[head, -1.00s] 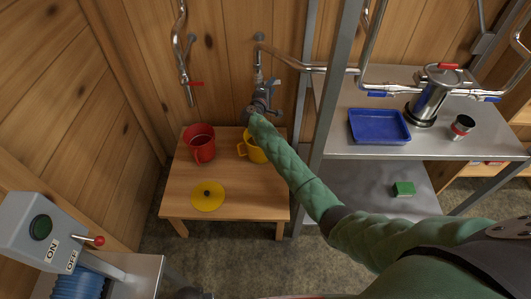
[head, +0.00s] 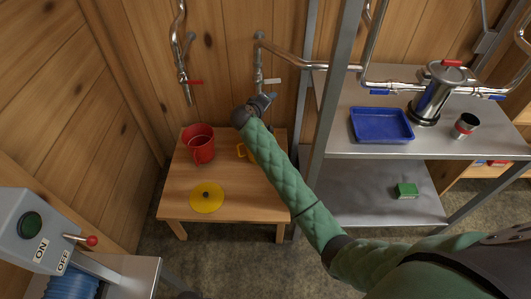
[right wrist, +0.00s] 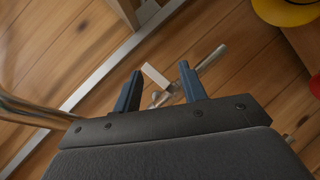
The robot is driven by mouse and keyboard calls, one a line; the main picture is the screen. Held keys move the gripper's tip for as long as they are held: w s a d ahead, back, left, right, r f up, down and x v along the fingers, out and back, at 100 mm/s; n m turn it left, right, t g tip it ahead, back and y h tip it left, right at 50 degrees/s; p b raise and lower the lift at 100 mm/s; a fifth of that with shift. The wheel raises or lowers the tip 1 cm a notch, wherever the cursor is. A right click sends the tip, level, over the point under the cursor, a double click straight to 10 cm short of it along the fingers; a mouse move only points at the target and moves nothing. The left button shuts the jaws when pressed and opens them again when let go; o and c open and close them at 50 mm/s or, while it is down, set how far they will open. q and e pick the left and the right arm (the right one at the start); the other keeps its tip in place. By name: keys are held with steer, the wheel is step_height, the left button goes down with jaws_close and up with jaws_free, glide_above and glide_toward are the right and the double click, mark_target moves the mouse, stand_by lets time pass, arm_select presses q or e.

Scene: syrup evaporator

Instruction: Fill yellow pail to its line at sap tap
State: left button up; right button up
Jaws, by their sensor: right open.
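The sap tap (head: 259,75) comes down the back wall as a metal pipe with a pale lever (head: 271,81) pointing right. The yellow pail (head: 241,151) stands on the small wooden table (head: 232,200), mostly hidden behind my right arm; only its left edge shows, so its fill level cannot be seen. My right gripper (head: 264,102) is open and empty just below and in front of the tap. In the right wrist view, the tap and its pale lever (right wrist: 157,76) show beyond and between the open fingers (right wrist: 159,84). A yellow rim (right wrist: 290,10) shows at the top right corner there. My left gripper is not in view.
A metal post (head: 334,90) and shelf with a blue tray (head: 381,125) stand close on the right. A switch box (head: 33,232) is at lower left.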

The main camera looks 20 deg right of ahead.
steer(key=s+a+f+m+g+y+b, duration=0.1)
steer(key=s+a+f+y, duration=0.1)
steer(key=s, duration=0.7)
steer(key=s+a+f+m+g+y+b, duration=0.1)
steer(key=s+a+f+y+b, duration=0.1)
steer(key=s, duration=0.8)
steer(key=a+f+y, duration=0.1)
steer(key=a+y, duration=0.1)
steer(key=y, duration=0.1)
steer(key=shift+f+g, duration=0.35)
steer(key=shift+g, duration=0.05)
steer(key=shift+w, duration=0.1)
